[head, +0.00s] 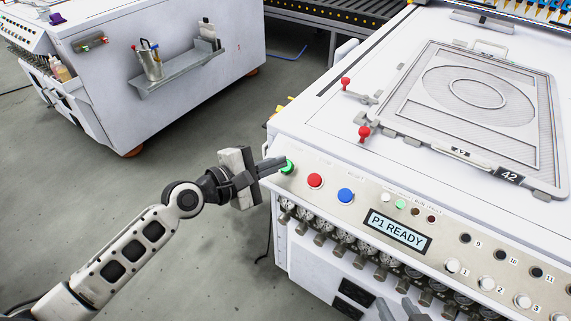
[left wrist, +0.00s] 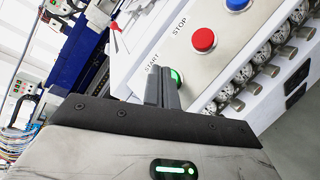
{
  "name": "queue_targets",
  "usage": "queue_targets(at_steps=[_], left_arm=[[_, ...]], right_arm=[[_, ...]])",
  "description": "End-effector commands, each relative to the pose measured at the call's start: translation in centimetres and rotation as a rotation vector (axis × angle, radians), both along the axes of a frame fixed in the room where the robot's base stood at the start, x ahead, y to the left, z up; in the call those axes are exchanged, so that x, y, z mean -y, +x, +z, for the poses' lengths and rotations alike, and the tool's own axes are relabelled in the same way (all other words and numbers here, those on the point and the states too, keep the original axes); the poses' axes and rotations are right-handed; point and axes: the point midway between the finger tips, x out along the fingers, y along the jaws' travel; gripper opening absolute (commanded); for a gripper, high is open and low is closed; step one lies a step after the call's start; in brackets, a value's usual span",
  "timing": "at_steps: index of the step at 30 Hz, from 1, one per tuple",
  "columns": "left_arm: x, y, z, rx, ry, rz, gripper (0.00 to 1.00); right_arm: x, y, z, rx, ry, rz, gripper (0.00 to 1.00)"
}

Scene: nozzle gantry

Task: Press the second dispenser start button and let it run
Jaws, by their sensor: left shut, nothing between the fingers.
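The green START button (head: 289,168) is at the left end of the machine's front panel, and it also shows in the left wrist view (left wrist: 178,78). My left gripper (head: 280,163) is shut and empty, its fingertips at the green button and partly covering it; I cannot tell whether they press it. It shows in the left wrist view too (left wrist: 165,82). A red STOP button (head: 315,180) and a blue button (head: 346,195) sit to the right. The display (head: 398,231) reads "P1 READY". My right gripper (head: 400,309) is at the bottom edge, fingers apart, partly cut off.
Numbered buttons (head: 487,283) line the panel's right part, with a row of knobs and fittings (head: 350,244) below. A hatch (head: 470,100) marked 42 and red-knobbed levers (head: 363,132) are on top. Another white machine (head: 120,100) stands at the left, with open floor between.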

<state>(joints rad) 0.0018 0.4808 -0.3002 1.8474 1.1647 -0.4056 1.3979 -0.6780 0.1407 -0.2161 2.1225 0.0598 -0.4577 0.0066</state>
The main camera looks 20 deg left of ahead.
Motion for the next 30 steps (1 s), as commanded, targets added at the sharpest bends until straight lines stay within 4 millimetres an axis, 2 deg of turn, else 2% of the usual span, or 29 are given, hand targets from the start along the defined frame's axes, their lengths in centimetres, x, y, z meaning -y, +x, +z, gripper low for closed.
queue_targets(at_steps=[5, 30], left_arm=[[0.13, 0.35, -0.59, -0.001, -0.001, 0.000, 0.00], [0.27, 0.65, -1.03, 0.000, -0.001, -0.001, 0.00]], right_arm=[[-0.01, 0.02, -0.36, 0.001, 0.000, 0.000, 0.36], [0.02, 0.00, -0.74, 0.001, -0.002, 0.001, 0.36]])
